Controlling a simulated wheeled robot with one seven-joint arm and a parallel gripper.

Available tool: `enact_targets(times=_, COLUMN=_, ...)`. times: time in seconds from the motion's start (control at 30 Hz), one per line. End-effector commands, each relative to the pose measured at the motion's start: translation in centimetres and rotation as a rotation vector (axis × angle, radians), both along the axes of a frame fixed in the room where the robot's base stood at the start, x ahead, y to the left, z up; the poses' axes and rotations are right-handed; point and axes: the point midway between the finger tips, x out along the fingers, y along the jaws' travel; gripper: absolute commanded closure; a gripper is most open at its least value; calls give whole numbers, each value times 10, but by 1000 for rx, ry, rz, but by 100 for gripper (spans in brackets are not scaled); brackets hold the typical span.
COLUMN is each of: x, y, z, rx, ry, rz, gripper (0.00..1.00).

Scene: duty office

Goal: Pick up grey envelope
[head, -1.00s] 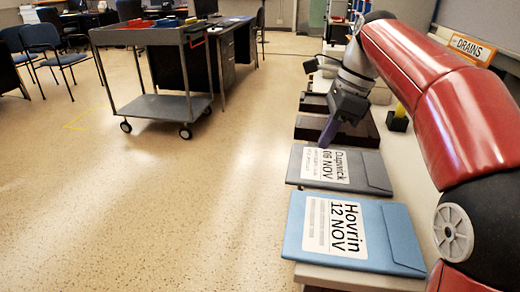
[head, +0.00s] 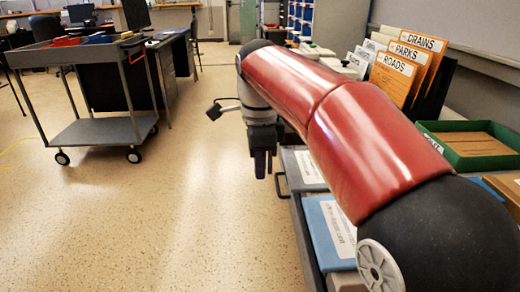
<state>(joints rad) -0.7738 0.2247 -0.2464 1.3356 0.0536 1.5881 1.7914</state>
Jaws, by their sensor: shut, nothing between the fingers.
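The grey envelope (head: 291,168) lies flat near the left edge of the counter in the head view. Part of its white label shows; my red arm hides its right side. A blue envelope (head: 318,233) lies nearer to me, also partly hidden by the arm. My gripper (head: 261,168) points down just left of the grey envelope, out beyond the counter edge. Its dark fingers are shut and hold nothing, and it appears apart from the envelope.
A green tray (head: 456,146) with brown folders stands on the counter at the right. Behind it is a file rack with labelled folders such as ROADS (head: 393,78). A grey trolley (head: 102,130) stands at left on open floor. A handle (head: 281,184) juts from the counter's side.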

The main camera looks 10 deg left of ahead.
Motion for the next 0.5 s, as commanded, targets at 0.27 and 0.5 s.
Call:
enact_targets(times=0.27, x=9, y=-28, z=-14, rx=1, ry=-1, rz=-2, gripper=100)
enact_targets(times=0.5, x=12, y=-38, z=-14, rx=1, ry=0, rz=0, gripper=100)
